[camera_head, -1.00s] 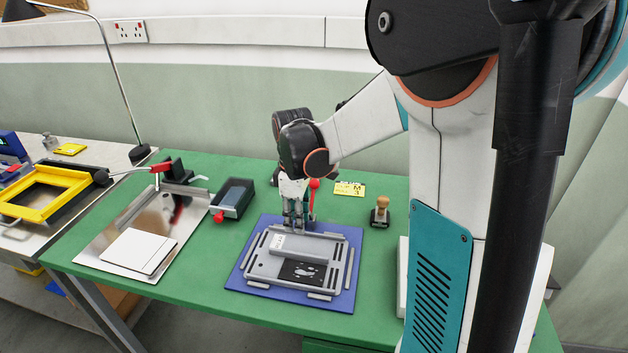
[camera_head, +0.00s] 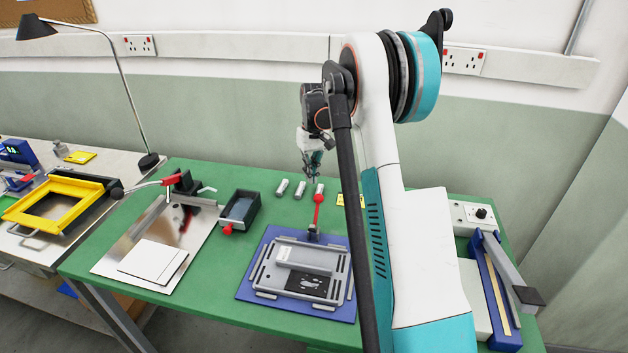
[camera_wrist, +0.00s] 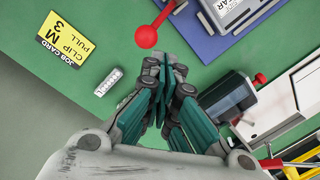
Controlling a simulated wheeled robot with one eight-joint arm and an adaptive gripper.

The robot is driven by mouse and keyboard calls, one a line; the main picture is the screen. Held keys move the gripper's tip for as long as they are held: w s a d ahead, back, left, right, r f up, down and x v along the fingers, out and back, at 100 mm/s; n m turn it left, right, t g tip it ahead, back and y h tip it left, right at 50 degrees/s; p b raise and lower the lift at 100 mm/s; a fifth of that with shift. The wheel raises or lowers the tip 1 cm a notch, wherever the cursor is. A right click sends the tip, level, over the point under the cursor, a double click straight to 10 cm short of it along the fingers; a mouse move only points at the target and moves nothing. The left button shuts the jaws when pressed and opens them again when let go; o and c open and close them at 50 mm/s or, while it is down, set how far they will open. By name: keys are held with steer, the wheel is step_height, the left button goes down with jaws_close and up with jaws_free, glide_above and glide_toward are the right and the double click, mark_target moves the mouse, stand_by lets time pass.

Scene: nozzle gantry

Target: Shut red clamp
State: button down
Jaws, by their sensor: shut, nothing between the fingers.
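A red lever with a ball knob (camera_head: 318,199) stands upright from a dark clamp base (camera_head: 313,235) at the back edge of the grey fixture plate (camera_head: 262,277). Its red ball (camera_wrist: 147,36) shows at the top of the wrist view, just beyond my fingers. My gripper (camera_head: 311,176) hangs above and behind the lever in the head view, apart from it as far as I can see. In the wrist view my gripper (camera_wrist: 166,74) has its fingers together and holds nothing. The clamp's lower part is out of the wrist view.
The fixture lies on a blue mat (camera_head: 244,290) on the green bench (camera_head: 215,300). A dark bin with a red knob (camera_head: 238,210) stands to the left. A steel plate (camera_head: 110,262) with a red-handled lever (camera_head: 176,178) is further left. Small metal pieces (camera_head: 300,189) lie behind the fixture.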

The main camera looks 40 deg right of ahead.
steer(key=w+d+m+p, duration=0.3)
steer(key=w+d+m, duration=0.1)
steer(key=d, duration=0.3)
steer(key=shift+w+d+m+y, duration=0.25)
steer(key=shift+m+y, duration=0.05)
steer(key=shift+m, duration=0.4)
steer(key=shift+f, duration=0.15)
step_height(320, 180, down, 10)
steer(key=a+b, duration=0.1)
steer(key=s+a+r, duration=0.2)
steer(key=s, duration=0.1)
steer(key=shift+s+a, duration=0.2)
steer(key=shift+a, duration=0.05)
steer(key=shift+a+r, duration=0.1)
